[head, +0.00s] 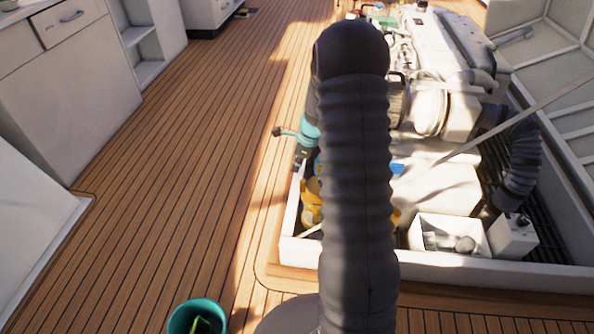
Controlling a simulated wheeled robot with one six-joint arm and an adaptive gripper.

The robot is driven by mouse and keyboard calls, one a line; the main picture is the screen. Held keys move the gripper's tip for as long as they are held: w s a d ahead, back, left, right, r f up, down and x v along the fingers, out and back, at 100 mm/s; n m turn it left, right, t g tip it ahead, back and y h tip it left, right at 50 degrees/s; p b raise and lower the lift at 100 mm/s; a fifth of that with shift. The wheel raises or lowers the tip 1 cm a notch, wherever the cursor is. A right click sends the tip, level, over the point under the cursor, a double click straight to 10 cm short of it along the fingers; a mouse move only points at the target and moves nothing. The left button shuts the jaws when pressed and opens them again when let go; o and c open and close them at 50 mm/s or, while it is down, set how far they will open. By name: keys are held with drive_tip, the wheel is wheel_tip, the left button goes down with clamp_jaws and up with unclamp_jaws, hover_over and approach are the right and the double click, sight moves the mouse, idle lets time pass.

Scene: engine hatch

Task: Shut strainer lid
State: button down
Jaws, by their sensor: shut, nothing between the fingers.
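My arm in its dark ribbed sleeve stands in the middle of the head view and hides much of the hatch's left part. My gripper (300,160) shows small and partly hidden to the left of the sleeve, below a teal band, over the hatch's left edge. It is shut and holds nothing that I can see. A yellow part (312,203), possibly of the strainer, shows low inside the hatch, below my gripper and mostly behind my arm. A strainer lid cannot be clearly made out, nor whether it is open.
The open hatch has a raised white rim (450,272). Inside are a white engine (447,45), a dark ribbed hose (523,160) and an open white box (447,224). A teal bucket (183,322) stands front left. The wooden deck (180,190) at left is largely clear.

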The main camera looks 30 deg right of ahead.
drive_tip(key=w+a+r, duration=0.3)
drive_tip(key=a+r, duration=0.2)
drive_tip(key=r, duration=0.1)
drive_tip(key=shift+w+a+r, duration=0.2)
drive_tip(key=shift+w+a, duration=0.15)
drive_tip(key=shift+w, duration=0.05)
drive_tip(key=s+a+r+n+t+h, duration=0.1)
drive_tip(key=s+a+r+n, duration=0.2)
drive_tip(key=s+r+n, duration=0.4)
drive_tip(key=s+a+r+n+t, duration=0.1)
drive_tip(key=s+a+r+n, duration=0.3)
drive_tip(key=s, duration=1.2)
drive_tip(key=s+a+r+n+t+h, duration=0.1)
drive_tip(key=s+a+r+n, duration=0.2)
drive_tip(key=s+r+n, duration=0.8)
drive_tip(key=n, duration=0.2)
drive_tip(key=shift+s+a+r+n+t+h, duration=0.2)
drive_tip(key=shift+s+a+n+t+h, duration=0.1)
drive_tip(key=shift+n+t, duration=0.1)
